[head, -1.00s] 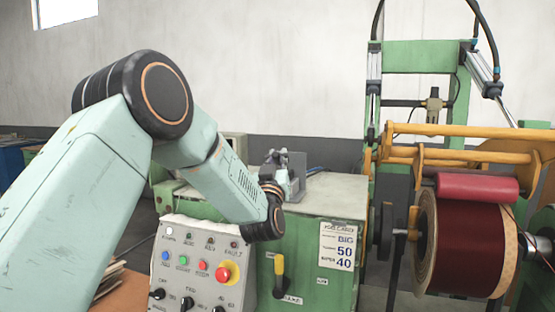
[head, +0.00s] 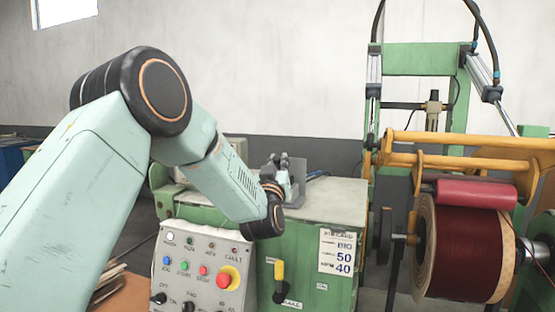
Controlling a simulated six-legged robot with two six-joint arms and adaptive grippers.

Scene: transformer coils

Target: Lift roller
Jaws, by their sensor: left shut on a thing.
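The red roller (head: 477,193) lies across the top of the dark red coil (head: 462,255) at the right and appears to touch it. Yellow arms (head: 455,157) reach over the coil above the roller. My left gripper (head: 280,163) is over the top of the green cabinet (head: 325,205), in front of an upright grey plate (head: 297,180). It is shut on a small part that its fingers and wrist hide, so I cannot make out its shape. My right gripper is not in view.
A control panel (head: 195,272) with coloured buttons and a red stop knob is on the cabinet's front. A green frame with cylinders (head: 420,47) stands behind the coil.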

